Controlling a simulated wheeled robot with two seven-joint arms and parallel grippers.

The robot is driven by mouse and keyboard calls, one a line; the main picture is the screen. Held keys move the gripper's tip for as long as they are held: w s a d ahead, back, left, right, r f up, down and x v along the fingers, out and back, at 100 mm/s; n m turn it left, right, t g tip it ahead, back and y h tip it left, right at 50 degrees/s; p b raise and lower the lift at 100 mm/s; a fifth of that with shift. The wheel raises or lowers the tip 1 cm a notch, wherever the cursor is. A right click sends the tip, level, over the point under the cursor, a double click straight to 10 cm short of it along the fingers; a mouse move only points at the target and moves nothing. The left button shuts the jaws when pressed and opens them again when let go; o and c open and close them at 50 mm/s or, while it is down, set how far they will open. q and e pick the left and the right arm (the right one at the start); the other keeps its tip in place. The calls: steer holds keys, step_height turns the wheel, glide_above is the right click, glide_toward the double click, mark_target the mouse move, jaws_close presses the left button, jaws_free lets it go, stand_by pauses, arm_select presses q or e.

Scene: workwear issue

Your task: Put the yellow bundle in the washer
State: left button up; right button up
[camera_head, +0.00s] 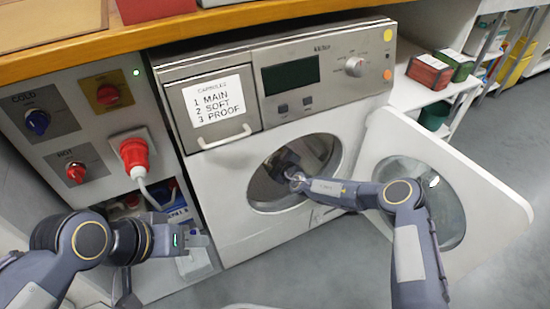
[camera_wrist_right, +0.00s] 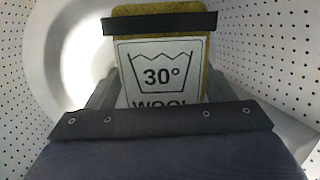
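The yellow bundle (camera_wrist_right: 190,68) is in the right wrist view, with a black strap across it and a white label reading 30° WOOL. It is inside the perforated drum. My right gripper (camera_wrist_right: 162,85) has its grey fingers against the two sides of the bundle and appears shut on it. The washer (camera_head: 247,225) stands in the middle of the head view with its round opening uncovered. My right arm reaches through the opening; the bundle is hidden in that view. My left gripper (camera_head: 198,241) is low at the left, in front of the panel cabinet; its finger gap is unclear.
The washer door (camera_head: 487,205) stands open to the right, beside my right arm. A red plug (camera_head: 134,154) with a white cable sticks out of the control panel (camera_head: 85,110) at left. Red and green boxes (camera_head: 428,71) sit on a white shelf at right.

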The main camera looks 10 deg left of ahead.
steer(key=o, duration=0.4)
steer(key=p+v, duration=0.4)
steer(key=v, duration=0.4)
stand_by(0.5)
